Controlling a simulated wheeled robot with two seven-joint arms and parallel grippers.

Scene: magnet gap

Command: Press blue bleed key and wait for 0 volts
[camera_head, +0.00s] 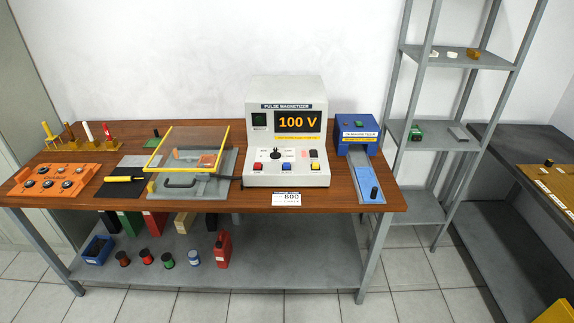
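The white pulse magnetizer (255,95) stands on the wooden bench. Its black display (298,122) reads 100 V in orange. On its sloped front panel, the blue key (286,168) sits between a red key (269,167) and a yellow key (314,166). Above the keys are a dark knob (275,154) and a black switch (313,154). I cannot tell from this view whether the blue key is pressed. Neither of my grippers is in view.
Left of the magnetizer, a yellow-framed clear guard (190,130) stands raised over a grey fixture. A blue demagnetizer (355,130) stands to the right. A card reading 800 (287,198) is at the bench's front edge. The space before the keys is clear.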

